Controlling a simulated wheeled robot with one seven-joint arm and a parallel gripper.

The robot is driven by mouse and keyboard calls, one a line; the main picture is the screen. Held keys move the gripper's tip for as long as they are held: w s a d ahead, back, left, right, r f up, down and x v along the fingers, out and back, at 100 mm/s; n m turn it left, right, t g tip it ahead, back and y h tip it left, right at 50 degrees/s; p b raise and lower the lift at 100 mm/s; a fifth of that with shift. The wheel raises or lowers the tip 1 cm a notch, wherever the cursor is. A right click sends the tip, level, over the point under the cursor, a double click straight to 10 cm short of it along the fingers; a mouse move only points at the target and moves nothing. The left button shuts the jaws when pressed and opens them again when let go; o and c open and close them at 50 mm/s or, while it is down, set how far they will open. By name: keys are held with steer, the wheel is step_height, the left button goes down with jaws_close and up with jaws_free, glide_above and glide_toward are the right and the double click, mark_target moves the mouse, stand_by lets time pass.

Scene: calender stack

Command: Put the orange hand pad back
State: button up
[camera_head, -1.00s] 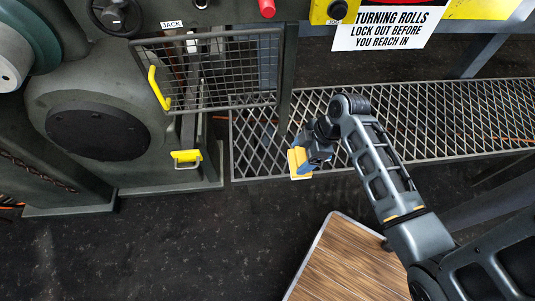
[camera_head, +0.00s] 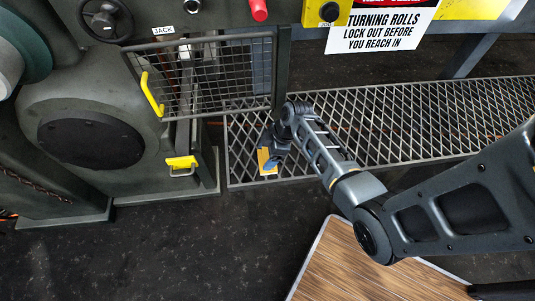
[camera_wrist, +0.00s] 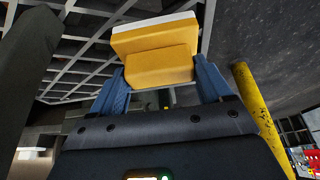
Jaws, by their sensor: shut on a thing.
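An orange-yellow hand pad (camera_wrist: 158,50) with a white layer along one edge sits between the two blue fingers of my gripper (camera_wrist: 163,85) in the wrist view. My gripper is shut on it. In the head view the pad (camera_head: 266,160) shows as a small yellow block at my gripper (camera_head: 271,163). There it lies in the picture over the left end of the metal grating, just right of the green machine. The head view does not show how high the pad is held. My wrist partly hides the gripper there.
The green machine has a mesh guard (camera_head: 215,75) with a yellow handle (camera_head: 152,94) and a lower yellow latch (camera_head: 181,163). The metal grating (camera_head: 400,120) runs to the right. A wood-topped table (camera_head: 350,265) stands at the front. A yellow pole (camera_wrist: 258,115) rises in the wrist view.

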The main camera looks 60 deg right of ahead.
steer(key=shift+f, duration=0.3)
steer(key=o, duration=1)
steer(key=shift+o, duration=0.2)
steer(key=shift+r, duration=0.1)
